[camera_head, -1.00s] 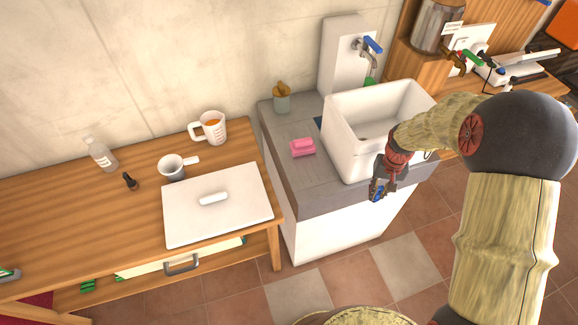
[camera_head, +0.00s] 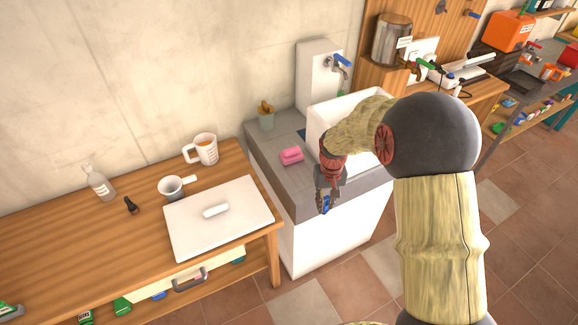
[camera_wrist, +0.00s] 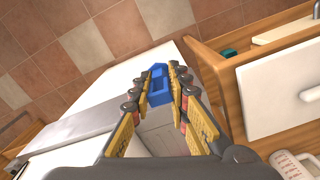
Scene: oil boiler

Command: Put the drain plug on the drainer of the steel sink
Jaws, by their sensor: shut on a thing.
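My gripper (camera_head: 326,203) is in front of the grey counter's front edge, beside the white sink. Its fingers are shut on a small blue piece, likely the drain plug, which shows between the fingertips in the wrist view (camera_wrist: 159,84). The fingers hide part of it. The only sink I see clearly is the white basin (camera_head: 318,115), and my arm covers much of it. A grey metal unit (camera_head: 520,82) stands at the far right; I cannot tell whether it is the steel sink.
The grey counter (camera_head: 284,178) holds a pink soap (camera_head: 291,156) and a small pot (camera_head: 267,120). A wooden table (camera_head: 95,240) at left carries a white board (camera_head: 240,222), a measuring cup (camera_head: 203,149), a white pan (camera_head: 172,188) and a bottle (camera_head: 99,184). Tiled floor is open at right.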

